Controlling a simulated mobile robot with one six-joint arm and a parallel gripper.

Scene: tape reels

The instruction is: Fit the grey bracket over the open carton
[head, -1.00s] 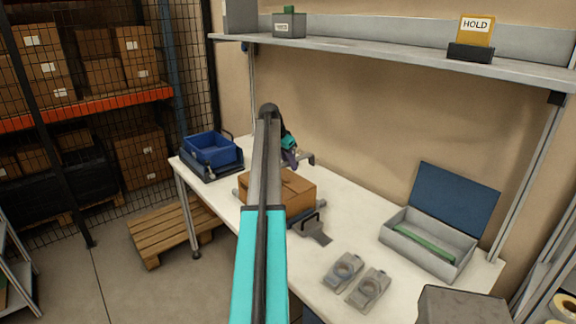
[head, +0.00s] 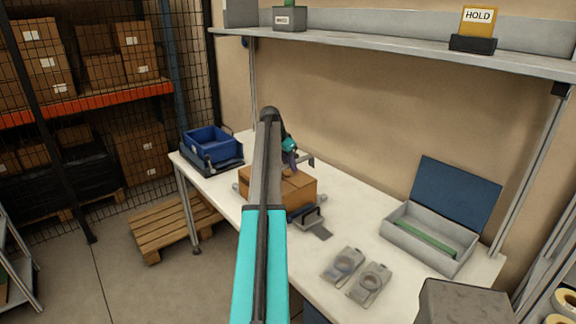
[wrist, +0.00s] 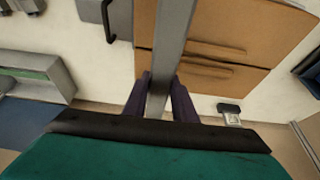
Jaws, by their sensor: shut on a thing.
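The brown carton (head: 300,190) sits on the white bench behind my arm, which hides part of it. In the wrist view its top flaps (wrist: 230,45) lie nearly flat, with dark gaps along them. My gripper (wrist: 160,100) has its purple fingers shut on the grey bracket (wrist: 173,40), a long bar crossing beside and over the carton's edge in that view. In the head view my gripper (head: 290,160) is above the carton's far side, and an end of the bracket (head: 307,162) sticks out to the right. I cannot tell whether the bracket touches the carton.
A tape dispenser (head: 312,221) stands close to the carton's right. Two grey fixtures (head: 343,265) lie nearer the front. An open grey box (head: 428,240) with a blue lid stands at right. A blue bin (head: 210,146) is at the bench's left end. A shelf (head: 400,56) hangs above.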

